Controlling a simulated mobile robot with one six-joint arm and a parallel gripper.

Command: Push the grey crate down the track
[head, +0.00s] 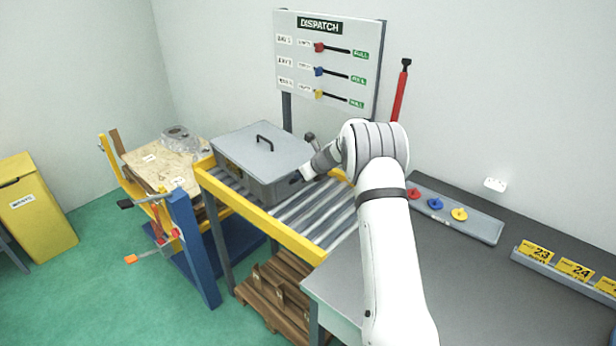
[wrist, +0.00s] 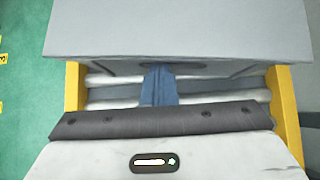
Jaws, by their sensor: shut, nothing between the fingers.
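The grey crate (head: 262,150) has a closed flat lid with a black handle. It sits on the roller track (head: 325,215) between yellow side rails, toward the track's far left end. My gripper (head: 304,172) is at the crate's near right side, its fingers mostly hidden by the wrist. In the wrist view the crate (wrist: 180,30) fills the top, and my shut gripper (wrist: 157,70) reaches to the wall just under the lid's edge. The fingertips look to be at or against the crate wall, though contact cannot be told for certain. Nothing is held.
A yellow-and-blue stand (head: 190,240) with a tan board (head: 160,160) is beyond the track's left end. A dispatch board (head: 326,60) stands behind. A grey bench (head: 480,290) lies right, with a tray (head: 483,228) of coloured knobs. Bare rollers lie right of the crate.

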